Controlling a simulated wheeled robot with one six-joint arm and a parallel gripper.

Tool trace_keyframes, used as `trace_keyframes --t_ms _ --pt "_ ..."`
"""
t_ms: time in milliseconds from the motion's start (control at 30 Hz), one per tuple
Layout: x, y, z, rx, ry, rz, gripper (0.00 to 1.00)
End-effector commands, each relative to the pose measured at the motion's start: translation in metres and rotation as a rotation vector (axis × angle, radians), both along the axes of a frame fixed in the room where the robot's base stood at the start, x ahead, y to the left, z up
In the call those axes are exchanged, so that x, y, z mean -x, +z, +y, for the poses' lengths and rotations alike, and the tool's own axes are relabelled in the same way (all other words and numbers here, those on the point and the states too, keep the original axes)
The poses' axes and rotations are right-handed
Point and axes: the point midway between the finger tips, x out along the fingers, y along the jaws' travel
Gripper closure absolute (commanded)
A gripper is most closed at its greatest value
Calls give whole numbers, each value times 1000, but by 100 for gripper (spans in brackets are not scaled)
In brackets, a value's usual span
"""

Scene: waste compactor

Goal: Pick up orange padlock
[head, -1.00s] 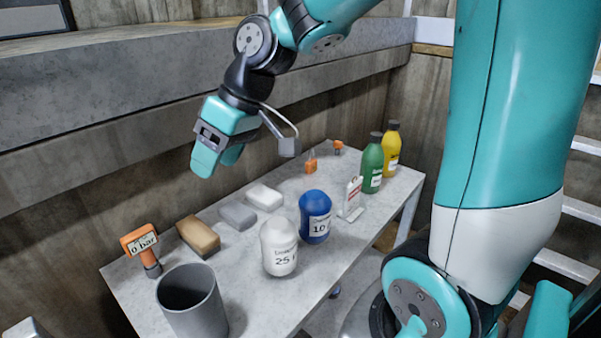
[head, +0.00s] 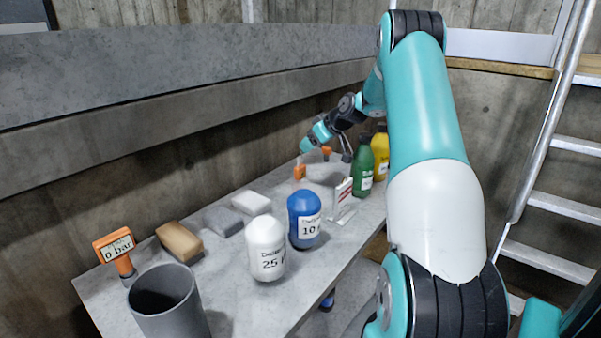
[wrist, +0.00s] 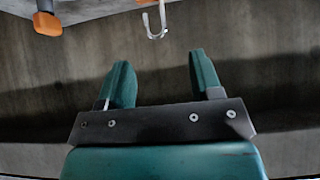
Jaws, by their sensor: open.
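The orange padlock (head: 300,173) stands on the far part of the grey table, its thin shackle pointing up. In the wrist view its silver shackle (wrist: 155,27) shows at the top, beyond my fingertips, and most of the orange body is cut off by the frame edge. My gripper (head: 306,147) is just above the padlock in the head view. In the wrist view the two teal fingers (wrist: 160,75) are apart with nothing between them. The padlock is not between the fingers.
Another orange item (head: 326,152) stands behind the padlock. A green bottle (head: 363,165) and yellow bottle (head: 380,155) stand to the right. A sign (head: 343,190), blue bottle (head: 304,220) and white bottle (head: 266,248) are nearer. A concrete wall (head: 200,130) runs behind the table.

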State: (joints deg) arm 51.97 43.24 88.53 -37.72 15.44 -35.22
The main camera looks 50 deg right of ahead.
Motion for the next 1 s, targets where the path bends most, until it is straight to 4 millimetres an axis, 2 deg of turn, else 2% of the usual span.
trace_keyframes --t_ms 133,367,700,967,1000 --pt "-21 -20 3 -1 2 1 41" --pt "-33 -32 3 -1 1 1 41" --pt "-65 -64 0 -1 1 0 41" --pt "-68 -67 0 -1 -1 1 41" --pt "-68 -67 0 -1 -1 1 45"
